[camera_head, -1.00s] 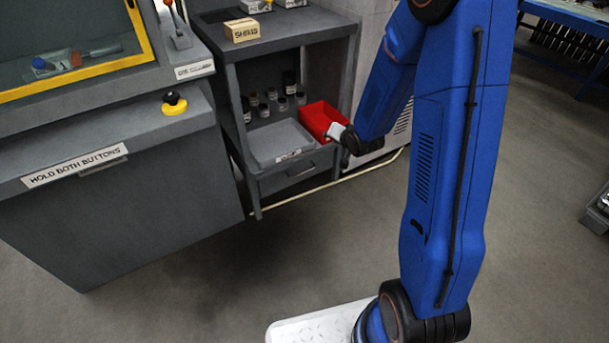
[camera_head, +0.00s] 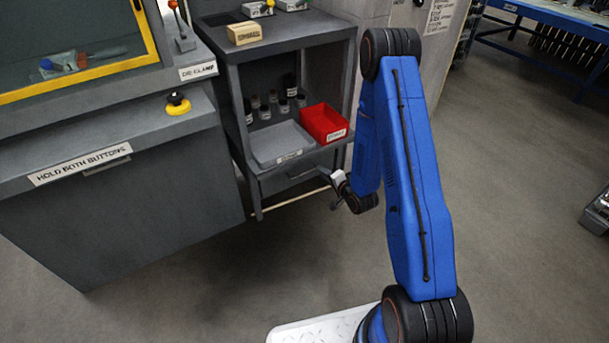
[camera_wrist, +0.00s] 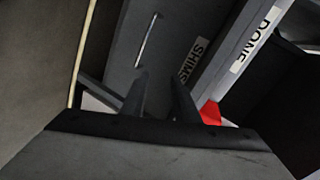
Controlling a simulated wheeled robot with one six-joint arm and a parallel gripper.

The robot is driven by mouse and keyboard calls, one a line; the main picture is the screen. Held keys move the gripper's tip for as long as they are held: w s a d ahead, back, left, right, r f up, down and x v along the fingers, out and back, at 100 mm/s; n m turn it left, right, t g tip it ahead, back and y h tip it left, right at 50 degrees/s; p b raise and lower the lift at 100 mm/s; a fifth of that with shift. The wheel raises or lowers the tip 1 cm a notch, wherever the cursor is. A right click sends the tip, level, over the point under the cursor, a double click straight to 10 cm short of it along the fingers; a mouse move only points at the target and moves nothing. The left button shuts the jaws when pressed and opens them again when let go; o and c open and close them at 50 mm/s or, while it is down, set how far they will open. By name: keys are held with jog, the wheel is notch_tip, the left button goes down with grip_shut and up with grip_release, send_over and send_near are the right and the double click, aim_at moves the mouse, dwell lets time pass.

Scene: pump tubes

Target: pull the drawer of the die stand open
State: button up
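The die stand (camera_head: 290,45) is the grey open cabinet in the middle of the head view. Its drawer (camera_head: 277,184) is below the lower shelf and looks shut. In the wrist view, the drawer front (camera_wrist: 165,62) shows a thin metal bar handle (camera_wrist: 147,40) and a SHIMS label. My gripper (camera_head: 337,178) is just right of the drawer front in the head view. In the wrist view, my gripper (camera_wrist: 159,80) has its two dark fingers apart with nothing between them. The handle lies ahead of the fingertips, apart from them.
A grey tray (camera_head: 282,160) and a red bin (camera_head: 346,133) sit on the shelf above the drawer, with several small bottles behind. A pale hose (camera_head: 290,203) runs low along the floor. A press (camera_head: 150,210) stands at left. The floor in front is clear.

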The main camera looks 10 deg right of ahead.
aim_at(304, 173)
jog(key=s+f+m+t, duration=0.1)
jog(key=s+f+m, duration=0.25)
jog(key=f, duration=0.35)
jog(key=shift+n+y, duration=0.25)
jog(key=shift+y, duration=0.05)
jog(key=x, duration=1.7)
jog(key=shift+a+r, duration=0.3)
jog(key=shift+c, duration=0.7)
grip_shut()
